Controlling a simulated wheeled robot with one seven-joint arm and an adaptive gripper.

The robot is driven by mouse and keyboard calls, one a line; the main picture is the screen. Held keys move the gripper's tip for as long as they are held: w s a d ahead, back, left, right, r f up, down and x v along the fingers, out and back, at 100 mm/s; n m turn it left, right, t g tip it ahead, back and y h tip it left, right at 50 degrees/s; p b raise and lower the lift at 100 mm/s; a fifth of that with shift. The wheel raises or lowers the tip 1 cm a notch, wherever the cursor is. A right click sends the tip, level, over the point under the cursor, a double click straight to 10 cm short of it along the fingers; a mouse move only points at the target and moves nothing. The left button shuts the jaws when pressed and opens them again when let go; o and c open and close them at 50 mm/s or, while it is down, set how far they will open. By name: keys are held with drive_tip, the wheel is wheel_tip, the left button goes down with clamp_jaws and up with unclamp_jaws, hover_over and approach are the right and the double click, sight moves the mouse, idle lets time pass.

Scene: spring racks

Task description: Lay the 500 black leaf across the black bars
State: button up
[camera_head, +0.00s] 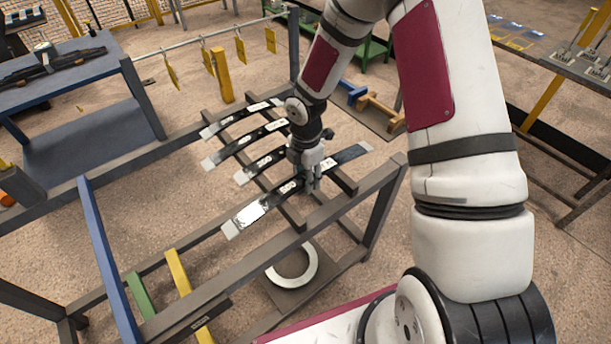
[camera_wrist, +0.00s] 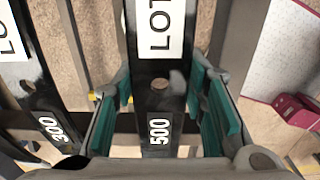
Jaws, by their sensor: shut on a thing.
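The 500 black leaf (camera_head: 288,188) is a long dark strip with pale ends and a white label. It spans over the two black bars (camera_head: 293,215) of the rack, nearest the front of several leaves. Whether it touches the bars cannot be told. My gripper (camera_head: 312,182) is around the leaf near its middle, pointing down. In the wrist view, the teal finger pads of my gripper (camera_wrist: 161,95) stand on both sides of the leaf (camera_wrist: 158,107), with its "500" and "LOT" labels showing between them.
The 300 leaf (camera_head: 262,164) lies just behind, roughly parallel, and shows at the left in the wrist view (camera_wrist: 50,125). More leaves (camera_head: 245,143) lie further back. A grey front rail (camera_head: 240,262) runs nearby. A white ring (camera_head: 308,268) lies below. Yellow tags (camera_head: 240,48) hang behind.

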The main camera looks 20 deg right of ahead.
drive_tip(key=shift+f, duration=0.1)
drive_tip(key=o, duration=1.4)
drive_tip(key=shift+c, duration=0.2)
wheel_tip(320, 180, up, 12)
